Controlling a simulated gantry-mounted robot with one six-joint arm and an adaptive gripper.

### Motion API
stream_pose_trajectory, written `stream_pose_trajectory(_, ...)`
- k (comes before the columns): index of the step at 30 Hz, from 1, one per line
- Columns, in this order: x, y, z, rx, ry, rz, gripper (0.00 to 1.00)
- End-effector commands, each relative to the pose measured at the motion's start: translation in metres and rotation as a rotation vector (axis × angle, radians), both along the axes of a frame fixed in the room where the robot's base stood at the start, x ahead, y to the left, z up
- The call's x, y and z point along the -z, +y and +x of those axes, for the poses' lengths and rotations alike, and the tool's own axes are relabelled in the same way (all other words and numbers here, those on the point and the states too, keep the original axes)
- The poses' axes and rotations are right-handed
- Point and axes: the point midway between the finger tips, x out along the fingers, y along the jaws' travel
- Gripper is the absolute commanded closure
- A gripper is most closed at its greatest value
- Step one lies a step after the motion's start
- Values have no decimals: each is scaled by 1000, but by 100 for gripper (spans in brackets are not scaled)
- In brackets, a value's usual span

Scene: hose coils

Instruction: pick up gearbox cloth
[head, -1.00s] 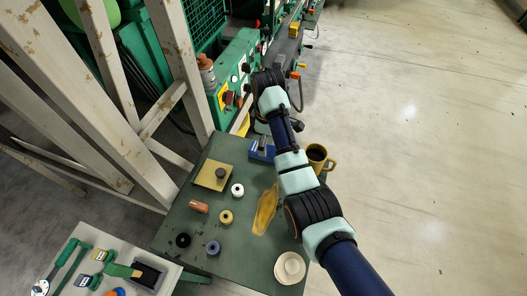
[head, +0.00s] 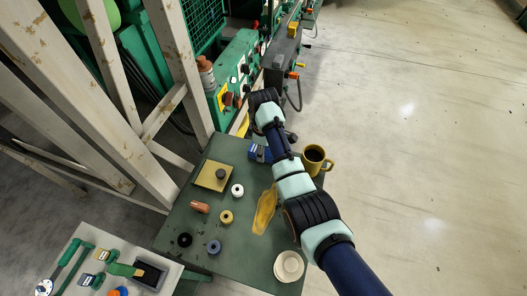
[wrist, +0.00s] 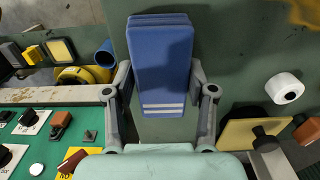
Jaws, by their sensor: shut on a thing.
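A folded blue cloth (wrist: 163,60) with white stripes near its end fills the middle of the wrist view, its layers showing at the far edge. My gripper (wrist: 161,92) has one finger on each side of it and is shut on it. In the head view the blue cloth (head: 258,153) shows beside my arm near the far end of the green table, partly covered by the arm. The fingertips are hidden there. I cannot tell whether the cloth is clear of the tabletop.
A yellow mug (head: 314,158) stands right of my arm. A yellow plate with a dark knob (head: 213,176), a white ring (head: 237,190) and an amber flat piece (head: 265,208) lie on the green table (head: 190,225). Green machinery (head: 232,75) stands beyond the table.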

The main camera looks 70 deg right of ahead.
Motion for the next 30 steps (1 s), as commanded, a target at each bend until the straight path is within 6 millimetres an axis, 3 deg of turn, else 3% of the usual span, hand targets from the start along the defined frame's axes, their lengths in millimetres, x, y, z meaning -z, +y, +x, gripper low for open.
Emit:
stream_pose_trajectory(8,-4,0,0,0,-1,-1,79)
stream_pose_trajectory(11,-19,-1,1,0,-2,-3,79)
stream_pose_trajectory(19,-90,-1,0,0,-1,-1,79)
stream_pose_trajectory(21,-99,0,0,0,0,0,79)
stream_pose_trajectory(30,-100,-1,1,0,0,0,79)
